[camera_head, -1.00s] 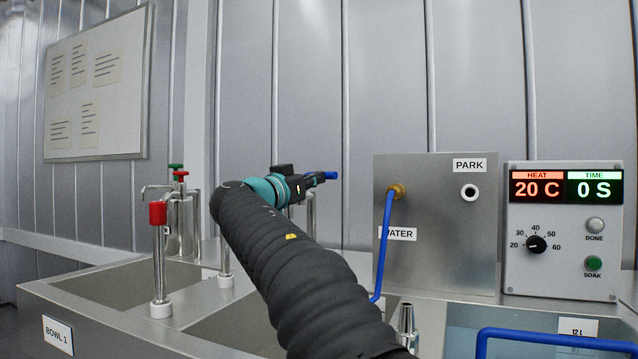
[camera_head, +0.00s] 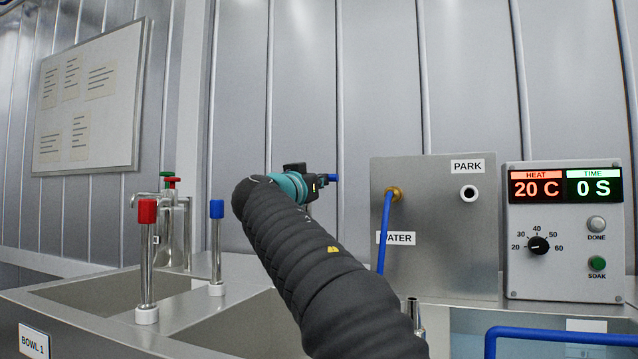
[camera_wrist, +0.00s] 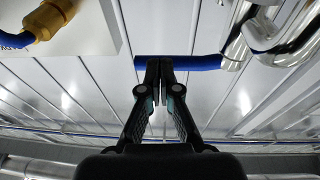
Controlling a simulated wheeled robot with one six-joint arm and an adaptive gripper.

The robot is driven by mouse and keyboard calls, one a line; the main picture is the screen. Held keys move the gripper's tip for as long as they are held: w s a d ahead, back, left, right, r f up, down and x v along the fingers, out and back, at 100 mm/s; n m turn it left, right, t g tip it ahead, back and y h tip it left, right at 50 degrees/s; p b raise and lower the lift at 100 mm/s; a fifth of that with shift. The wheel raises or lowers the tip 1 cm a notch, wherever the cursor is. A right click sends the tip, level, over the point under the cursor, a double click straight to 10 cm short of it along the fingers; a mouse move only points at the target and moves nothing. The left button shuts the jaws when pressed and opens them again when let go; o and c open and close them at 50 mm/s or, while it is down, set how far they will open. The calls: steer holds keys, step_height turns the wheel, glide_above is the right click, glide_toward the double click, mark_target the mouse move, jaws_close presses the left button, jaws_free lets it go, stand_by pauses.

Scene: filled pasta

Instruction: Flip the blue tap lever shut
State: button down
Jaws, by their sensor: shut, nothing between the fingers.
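The blue tap lever (camera_wrist: 200,62) lies level across the wrist view, joined at its right end to bent chrome tap pipework (camera_wrist: 236,48). My gripper (camera_wrist: 160,62) is shut and empty, with its fingertips overlapping the lever near its left end. I cannot tell whether they touch it. In the head view, the lever's blue end (camera_head: 333,178) shows just right of my gripper (camera_head: 318,184). My arm hides the rest of the tap there.
A steel box (camera_head: 435,250) with a brass fitting and blue hose (camera_head: 384,235) stands right of my gripper. Beside it is a control panel (camera_head: 564,230). Red-capped (camera_head: 147,212) and blue-capped (camera_head: 217,209) chrome posts stand left, by the sink bowls.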

steer(key=b+v, duration=0.4)
steer(key=v, duration=1)
steer(key=shift+s+d+b, duration=0.15)
steer(key=shift+d+b, duration=0.15)
